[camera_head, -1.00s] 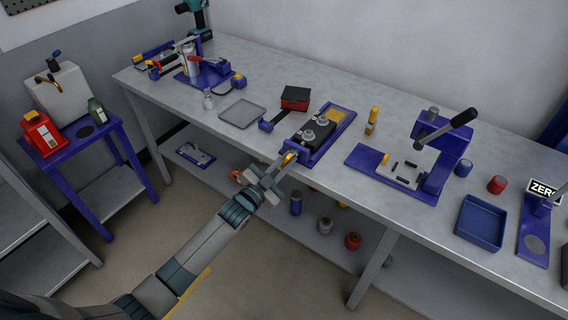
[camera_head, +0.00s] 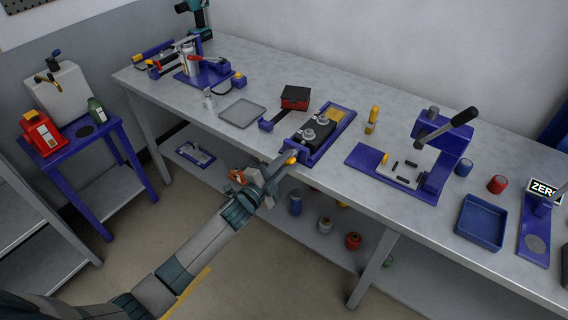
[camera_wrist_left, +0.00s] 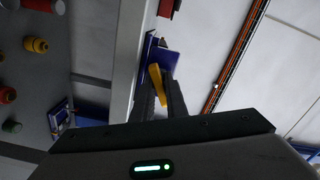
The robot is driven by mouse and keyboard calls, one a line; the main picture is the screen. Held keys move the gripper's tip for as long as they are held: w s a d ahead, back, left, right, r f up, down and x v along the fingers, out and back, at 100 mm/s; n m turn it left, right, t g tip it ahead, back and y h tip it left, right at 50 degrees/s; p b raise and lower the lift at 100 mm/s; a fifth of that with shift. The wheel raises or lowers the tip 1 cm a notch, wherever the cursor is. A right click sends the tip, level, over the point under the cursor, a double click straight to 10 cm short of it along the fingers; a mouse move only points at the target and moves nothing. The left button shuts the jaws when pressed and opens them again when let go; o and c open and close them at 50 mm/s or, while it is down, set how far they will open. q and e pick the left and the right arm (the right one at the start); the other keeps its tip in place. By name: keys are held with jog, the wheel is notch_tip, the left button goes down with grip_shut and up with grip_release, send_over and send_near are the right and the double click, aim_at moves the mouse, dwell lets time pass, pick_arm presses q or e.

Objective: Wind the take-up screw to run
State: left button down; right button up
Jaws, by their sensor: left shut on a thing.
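The overband magnet unit is a blue frame (camera_head: 325,160) with a black block (camera_head: 318,130) carrying two round metal pieces, at the front edge of the bench. A yellow knob (camera_head: 291,158), seemingly the take-up screw's handle, sits at its near end. My left gripper (camera_head: 286,157) reaches in from the lower left and is shut on this yellow knob. In the left wrist view the yellow handle (camera_wrist_left: 155,76) shows between the dark fingers (camera_wrist_left: 162,98). The screw itself is hidden. My right gripper is not in view.
A red-and-black box (camera_head: 295,98) and a grey tray (camera_head: 242,113) lie behind and left of the unit. A yellow upright piece (camera_head: 371,120) and a blue lever press (camera_head: 440,150) stand to the right. The lower shelf (camera_head: 330,225) holds several small parts.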

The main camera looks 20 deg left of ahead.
pick_arm(q)
jog(key=shift+m, duration=1.1)
jog(key=shift+f, duration=0.1)
jog(key=shift+m, duration=1)
jog(key=c, duration=2.2)
grip_release()
jog(key=shift+m+b, duration=0.3)
jog(key=shift+m, duration=0.3)
jog(key=o, duration=0.5)
